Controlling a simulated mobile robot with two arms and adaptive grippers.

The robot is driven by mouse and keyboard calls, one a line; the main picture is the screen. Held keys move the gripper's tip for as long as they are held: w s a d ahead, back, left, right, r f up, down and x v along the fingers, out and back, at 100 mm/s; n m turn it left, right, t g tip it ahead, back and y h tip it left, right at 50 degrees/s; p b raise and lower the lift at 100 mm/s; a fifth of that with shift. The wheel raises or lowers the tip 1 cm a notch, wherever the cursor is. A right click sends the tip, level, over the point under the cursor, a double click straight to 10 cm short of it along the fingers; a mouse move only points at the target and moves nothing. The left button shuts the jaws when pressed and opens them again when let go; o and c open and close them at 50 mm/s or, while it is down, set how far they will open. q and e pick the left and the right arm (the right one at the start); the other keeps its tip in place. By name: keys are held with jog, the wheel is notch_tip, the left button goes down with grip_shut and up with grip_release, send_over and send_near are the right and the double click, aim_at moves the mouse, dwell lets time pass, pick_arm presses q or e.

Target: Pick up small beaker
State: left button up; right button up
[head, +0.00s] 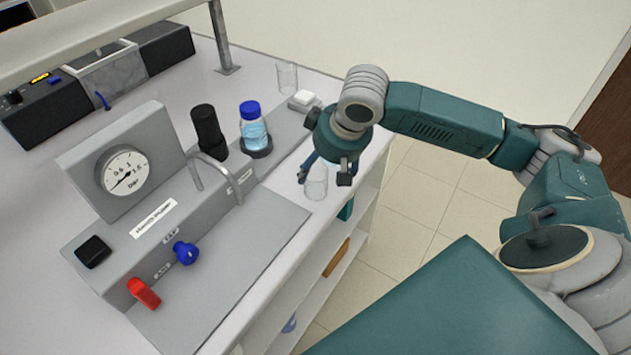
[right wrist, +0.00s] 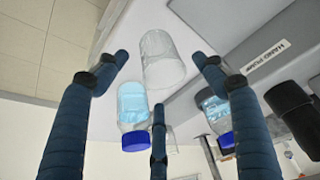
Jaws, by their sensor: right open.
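A small clear glass beaker (head: 316,187) stands near the bench's front edge, partly covered by my right gripper (head: 325,173) in the head view. In the right wrist view the beaker (right wrist: 162,60) lies between and just beyond the spread fingertips of the right gripper (right wrist: 160,68). The fingers are open, and a gap shows on each side of the glass. I cannot tell whether the third, lower finger touches it. My left gripper is not in view.
A blue-capped bottle (head: 254,132) stands in a holder by a black cylinder (head: 208,132). Another blue-capped bottle (right wrist: 132,112) shows in the wrist view. A taller glass (head: 287,77) stands behind. The gauge rig (head: 124,172) fills the left; the bench edge drops to floor at right.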

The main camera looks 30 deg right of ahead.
aim_at(316, 177)
jog(key=shift+w+f, duration=0.15)
jog(key=shift+f, duration=0.2)
jog(key=p+x, duration=0.1)
jog(key=x, duration=0.4)
jog(key=shift+a, duration=0.1)
jog(key=shift+w, duration=0.1)
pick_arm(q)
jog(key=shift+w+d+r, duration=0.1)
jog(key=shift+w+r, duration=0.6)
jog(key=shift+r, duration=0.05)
pick_arm(e)
jog(key=shift+r, duration=0.1)
jog(key=c, duration=1.1)
